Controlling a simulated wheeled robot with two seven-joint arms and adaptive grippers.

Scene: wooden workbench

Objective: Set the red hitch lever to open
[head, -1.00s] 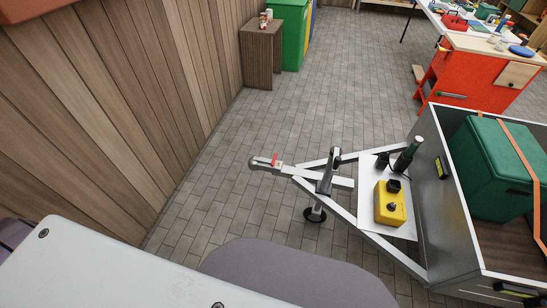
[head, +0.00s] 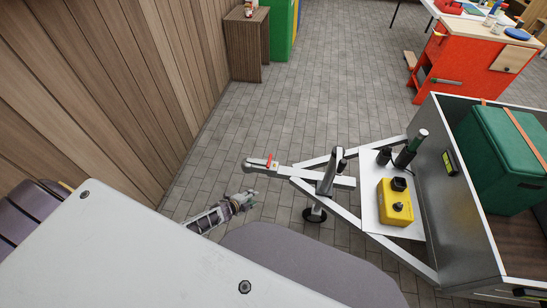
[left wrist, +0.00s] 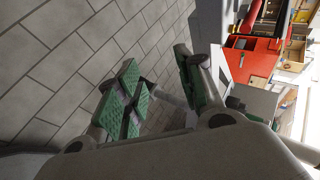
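The red hitch lever (head: 269,161) is a small red piece on top of the grey hitch coupler (head: 249,164), at the front end of the trailer's drawbar. It is too small to tell its exact angle. My left gripper (head: 251,198) is below and slightly left of the coupler in the head view, apart from it. In the left wrist view its green-padded fingers (left wrist: 160,88) are spread with nothing between them. The lever cannot be made out in the left wrist view. My right gripper is not in view.
The trailer (head: 440,215) stands at right with a yellow box (head: 394,203), a dark green-topped handle (head: 411,148) and a green crate (head: 505,150). A wood wall (head: 110,90) runs along the left. A red workbench (head: 475,65) stands farther back. The paved floor around the coupler is clear.

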